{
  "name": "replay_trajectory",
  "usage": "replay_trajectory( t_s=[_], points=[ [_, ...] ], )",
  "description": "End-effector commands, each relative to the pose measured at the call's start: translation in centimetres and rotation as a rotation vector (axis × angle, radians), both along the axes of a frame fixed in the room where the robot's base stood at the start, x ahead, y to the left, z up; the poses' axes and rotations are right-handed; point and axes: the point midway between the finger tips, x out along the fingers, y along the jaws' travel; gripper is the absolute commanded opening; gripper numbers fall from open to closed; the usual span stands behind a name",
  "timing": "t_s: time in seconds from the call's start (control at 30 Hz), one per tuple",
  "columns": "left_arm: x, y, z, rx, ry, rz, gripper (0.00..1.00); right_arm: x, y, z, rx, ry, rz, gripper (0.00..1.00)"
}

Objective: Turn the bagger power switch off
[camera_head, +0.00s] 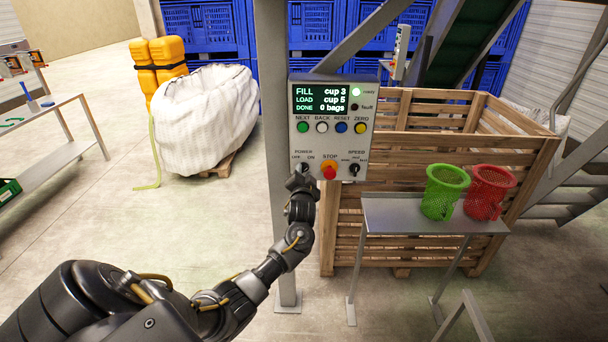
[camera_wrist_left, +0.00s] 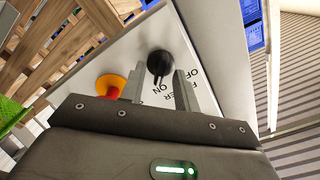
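The control box (camera_head: 325,141) is mounted on a grey post, and its lit screen reads FILL cup 3, LOAD cup 5, DONE 0 bags. The black power switch knob is at its lower left, under the POWER, OFF and ON labels, mostly covered by my gripper in the head view. In the left wrist view the power switch (camera_wrist_left: 160,64) shows clearly, but I cannot tell its setting for sure. My left gripper (camera_head: 299,176) is open at the switch; in the wrist view its two fingers (camera_wrist_left: 160,88) are apart, with the knob just beyond their gap. My right gripper is out of view.
The red stop button (camera_head: 329,171) on a yellow base is close beside the switch, with the speed knob (camera_head: 354,169) further right. A slatted wooden crate (camera_head: 420,150) stands behind. A metal shelf (camera_head: 400,215) holds green (camera_head: 443,192) and red (camera_head: 488,193) mesh cups.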

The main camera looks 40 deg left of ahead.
Motion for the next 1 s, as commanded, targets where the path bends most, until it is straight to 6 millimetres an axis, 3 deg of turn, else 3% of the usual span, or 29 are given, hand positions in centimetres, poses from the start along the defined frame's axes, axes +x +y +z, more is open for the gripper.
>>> replay_trajectory(
  t_s=[0.03,0.27,0.67,1.0],
  points=[
    [0.00,-0.01,0.01,0.000,0.000,0.000,0.30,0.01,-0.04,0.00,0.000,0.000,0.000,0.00],
    [-0.01,-0.04,0.01,0.000,0.000,0.000,0.00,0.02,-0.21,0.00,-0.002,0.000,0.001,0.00],
    [-0.02,-0.04,-0.04,-0.031,-0.023,0.001,0.00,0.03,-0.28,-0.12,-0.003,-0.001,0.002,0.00],
    [-0.02,-0.04,-0.08,-0.213,-0.161,0.001,0.00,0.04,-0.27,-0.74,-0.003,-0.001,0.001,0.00]
  ],
)
